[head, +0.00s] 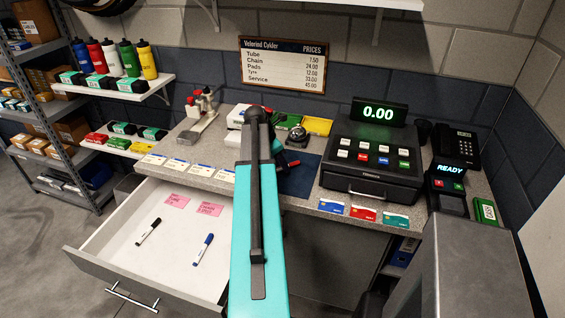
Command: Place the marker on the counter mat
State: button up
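A black marker (148,231) and a blue marker (203,250) lie apart in the open white drawer. The dark blue counter mat (300,181) lies on the counter, left of the cash register, partly covered by my teal arm. My gripper (289,162) seems to be the dark part with a red bit above the mat, behind the arm. Its fingers are too small and hidden to tell whether they are open or shut. Both markers are well to the left of it.
The cash register (372,160), card terminal (447,190) and phone (456,148) fill the counter's right. Bank cards (363,213) lie along its front edge. Pink notes (176,201) lie in the drawer (120,262). A shelf with bottles (125,88) hangs at left.

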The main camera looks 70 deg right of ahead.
jog(key=shift+w+d, duration=0.15)
jog(key=shift+w, duration=0.15)
jog(key=shift+w+r, duration=0.1)
jog(key=shift+r, duration=0.25)
jog(key=b+v, duration=0.2)
jog(key=v, duration=0.9)
jog(key=shift+r+b, duration=0.25)
jog(key=shift+b, duration=0.15)
dwell(0.5)
